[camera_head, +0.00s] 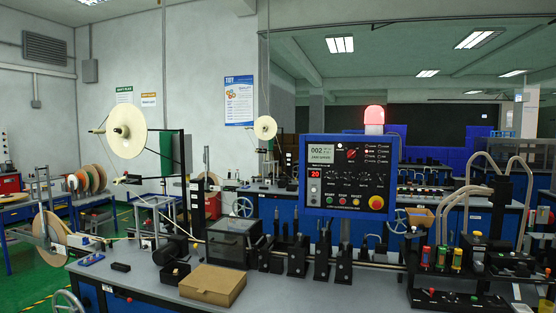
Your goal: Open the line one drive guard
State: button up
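On the grey bench of the nearest line stands a dark box with a see-through cover (229,243), left of the control panel. It looks like the drive guard, though I can read no label on it. Its cover appears shut. The blue control panel (348,176) stands behind the bench, with a lit red display, several knobs and buttons, and a red beacon on top. My gripper is not in this view, so its state and its place relative to the guard do not show.
A brown cardboard box (212,285) sits on the bench in front of the guard. Black upright fixtures (322,254) run along the bench to the right. A machine with hoses and coloured bottles (441,258) is at the right. A large tape reel (126,130) stands at left.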

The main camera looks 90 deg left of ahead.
aim_at(225, 238)
jog(key=u, duration=2.8)
jog(key=i+j+z, duration=0.15)
jog(key=i+j, duration=0.8)
jog(key=i+j+z, duration=0.1)
jog(key=i+j, duration=0.85)
jog(key=j, duration=0.15)
